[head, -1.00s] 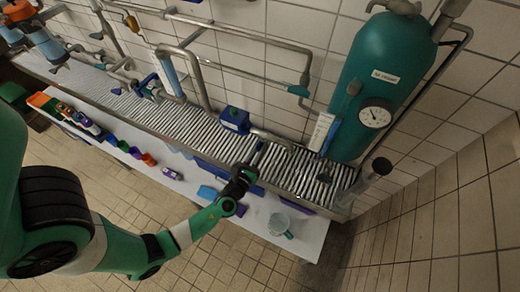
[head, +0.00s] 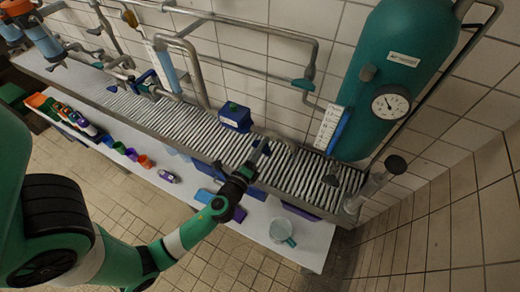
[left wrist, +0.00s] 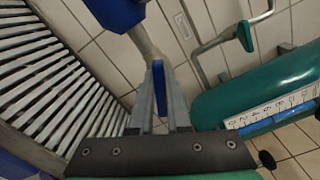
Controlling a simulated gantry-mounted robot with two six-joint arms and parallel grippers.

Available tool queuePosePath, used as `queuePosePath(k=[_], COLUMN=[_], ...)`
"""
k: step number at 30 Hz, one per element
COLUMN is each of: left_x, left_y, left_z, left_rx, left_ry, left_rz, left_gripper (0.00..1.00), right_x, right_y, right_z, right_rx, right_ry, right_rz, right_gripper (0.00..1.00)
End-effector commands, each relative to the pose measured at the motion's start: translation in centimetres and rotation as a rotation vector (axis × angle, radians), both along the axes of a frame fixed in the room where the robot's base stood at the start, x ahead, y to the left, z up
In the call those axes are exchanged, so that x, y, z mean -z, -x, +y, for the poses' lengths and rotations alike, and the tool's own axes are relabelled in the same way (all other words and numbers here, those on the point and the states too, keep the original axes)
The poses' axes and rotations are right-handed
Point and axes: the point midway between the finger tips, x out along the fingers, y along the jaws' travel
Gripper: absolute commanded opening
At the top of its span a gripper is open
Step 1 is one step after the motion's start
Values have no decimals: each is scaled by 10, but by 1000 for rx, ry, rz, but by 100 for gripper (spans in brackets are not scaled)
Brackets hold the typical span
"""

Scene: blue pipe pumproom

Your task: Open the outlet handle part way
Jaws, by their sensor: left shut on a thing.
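My left gripper (head: 261,150) reaches up over the slatted grating, just past the end of the short grey outlet pipe (head: 268,133) of the blue pump (head: 235,117). In the left wrist view the two grey fingers of my left gripper (left wrist: 160,92) are shut on a narrow blue handle (left wrist: 158,80), which shows between them. The grey pipe (left wrist: 150,42) runs from the blue pump body (left wrist: 117,10) down to that handle. The fingers hide much of the handle, so its exact angle cannot be told. My right gripper is in neither view.
A teal tank (head: 390,60) with a round gauge (head: 391,103) and white scale (head: 329,127) stands at right. A clear cylinder (head: 368,190) stands on the grating's end. A white shelf (head: 235,222) below holds a cup (head: 281,230). Grey pipes (head: 260,30) run along the wall.

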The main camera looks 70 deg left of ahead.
Motion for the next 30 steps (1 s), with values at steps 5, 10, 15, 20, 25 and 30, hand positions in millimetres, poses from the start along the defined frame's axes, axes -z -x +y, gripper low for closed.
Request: queuePosePath(k=[5, 10, 15, 20, 25, 30], left_x=[3, 4, 3, 3, 3, 3], left_y=[0, 0, 1, 0, 0, 0], left_z=[0, 0, 1, 1, 1, 1], left_rx=[0, 0, 0, 0, 0, 0], left_ry=[115, 209, 275, 314, 331, 334], left_rz=[-108, -193, -255, -288, -305, -307], left_gripper=[0, 0, 0, 0, 0, 0], right_x=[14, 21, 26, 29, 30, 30], right_y=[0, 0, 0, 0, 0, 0], right_z=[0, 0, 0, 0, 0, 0], right_rx=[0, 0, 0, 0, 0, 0], right_ry=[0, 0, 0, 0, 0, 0], right_rz=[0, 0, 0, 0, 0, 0], right_gripper=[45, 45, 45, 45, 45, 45])
